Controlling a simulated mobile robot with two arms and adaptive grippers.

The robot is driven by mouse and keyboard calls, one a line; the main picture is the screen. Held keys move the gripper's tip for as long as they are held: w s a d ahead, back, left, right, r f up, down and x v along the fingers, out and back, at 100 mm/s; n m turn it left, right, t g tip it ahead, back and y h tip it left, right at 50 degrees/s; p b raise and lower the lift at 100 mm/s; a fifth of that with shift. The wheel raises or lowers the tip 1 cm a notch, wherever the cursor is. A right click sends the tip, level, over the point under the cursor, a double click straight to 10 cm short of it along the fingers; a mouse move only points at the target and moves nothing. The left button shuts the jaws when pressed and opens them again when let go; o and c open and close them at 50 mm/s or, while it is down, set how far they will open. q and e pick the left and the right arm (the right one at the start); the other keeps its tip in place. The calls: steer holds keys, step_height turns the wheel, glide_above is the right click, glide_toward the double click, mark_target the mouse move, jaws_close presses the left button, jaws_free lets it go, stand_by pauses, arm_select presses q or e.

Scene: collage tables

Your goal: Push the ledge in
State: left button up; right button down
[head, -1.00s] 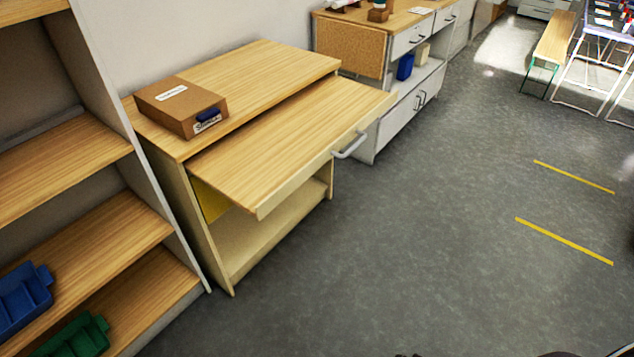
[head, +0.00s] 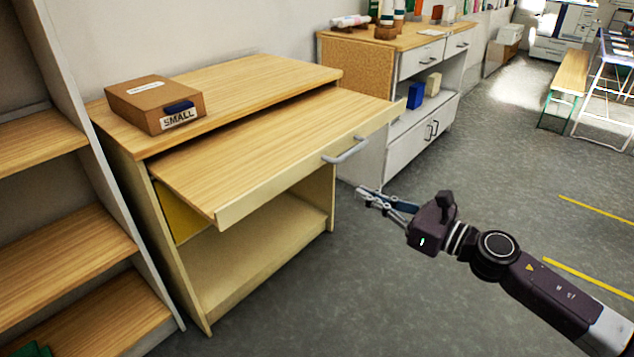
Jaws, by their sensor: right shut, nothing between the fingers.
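The ledge (head: 270,150) is a wooden pull-out board under the top of a light wooden cabinet (head: 235,85). It sticks out toward the front, with a grey handle (head: 346,151) on its front edge. My right gripper (head: 362,193) comes in from the lower right. It is shut and empty, in front of the cabinet and just below and right of the handle in the picture, apart from it. My left gripper is out of view.
A brown box (head: 152,100) labelled SMALL sits on the cabinet top. A shelf unit (head: 70,240) stands close on the left. A white cabinet with drawers (head: 400,125) stands beyond. The grey floor (head: 310,300) in front is clear.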

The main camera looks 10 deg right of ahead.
mark_target(307, 167)
steer(key=p+x, duration=0.2)
steer(key=x, duration=1.1)
steer(key=shift+r, duration=0.15)
steer(key=shift+w+a, duration=0.3)
steer(key=shift+w, duration=0.05)
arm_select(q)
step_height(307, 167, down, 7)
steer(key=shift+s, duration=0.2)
arm_select(e)
steer(key=shift+w, duration=0.1)
